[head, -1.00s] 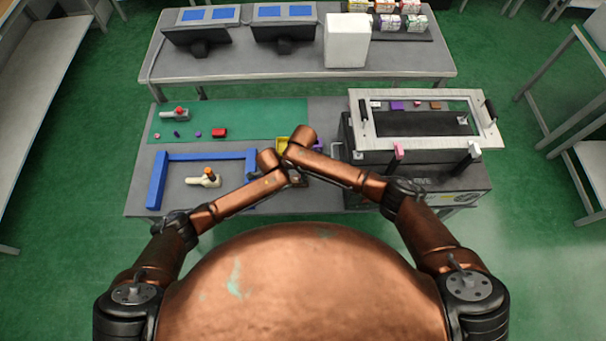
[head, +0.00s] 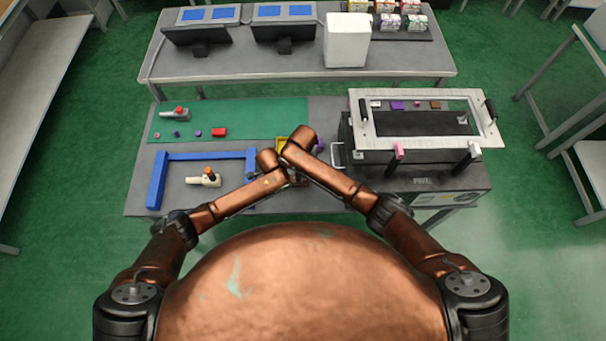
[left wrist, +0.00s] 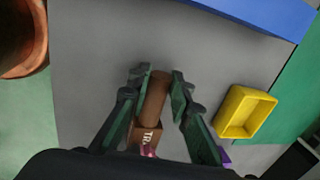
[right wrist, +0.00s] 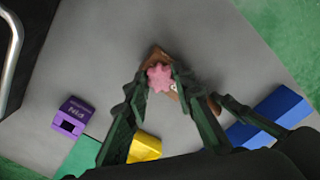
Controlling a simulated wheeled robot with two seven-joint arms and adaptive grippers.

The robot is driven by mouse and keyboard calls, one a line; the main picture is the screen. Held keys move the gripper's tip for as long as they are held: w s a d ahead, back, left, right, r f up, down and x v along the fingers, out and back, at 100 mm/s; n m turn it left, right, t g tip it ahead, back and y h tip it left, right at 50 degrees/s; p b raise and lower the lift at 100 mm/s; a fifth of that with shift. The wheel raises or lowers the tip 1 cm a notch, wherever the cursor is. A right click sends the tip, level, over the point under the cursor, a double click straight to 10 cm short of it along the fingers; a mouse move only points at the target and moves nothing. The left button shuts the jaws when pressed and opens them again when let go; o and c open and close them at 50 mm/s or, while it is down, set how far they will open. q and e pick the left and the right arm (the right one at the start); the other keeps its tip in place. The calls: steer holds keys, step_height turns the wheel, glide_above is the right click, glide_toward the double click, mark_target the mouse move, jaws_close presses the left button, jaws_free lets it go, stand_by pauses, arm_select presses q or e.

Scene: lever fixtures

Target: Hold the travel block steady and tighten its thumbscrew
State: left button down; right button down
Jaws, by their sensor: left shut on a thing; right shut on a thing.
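The travel block is brown, with white letters starting "TR" on one face; it shows low in the left wrist view (left wrist: 146,134). A brown rounded part (left wrist: 153,96) lies between the fingers of my left gripper (left wrist: 161,74), which is shut on the block. The pink star-shaped thumbscrew (right wrist: 160,77) sits on the block (right wrist: 156,54) in the right wrist view. My right gripper (right wrist: 161,88) is shut on the thumbscrew, one finger on each side. In the head view my arms mostly hide the block and both gripping points.
A yellow tray (left wrist: 246,112) and a purple block (right wrist: 72,117) lie close by. A blue frame (head: 157,180) stands left on the grey table. A black case with a metal handle (head: 338,154) and a white frame on top (head: 490,130) stands right.

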steer(key=shift+m, duration=0.3)
steer(key=c, duration=1.6)
jaws_free()
step_height(320, 180, up, 12)
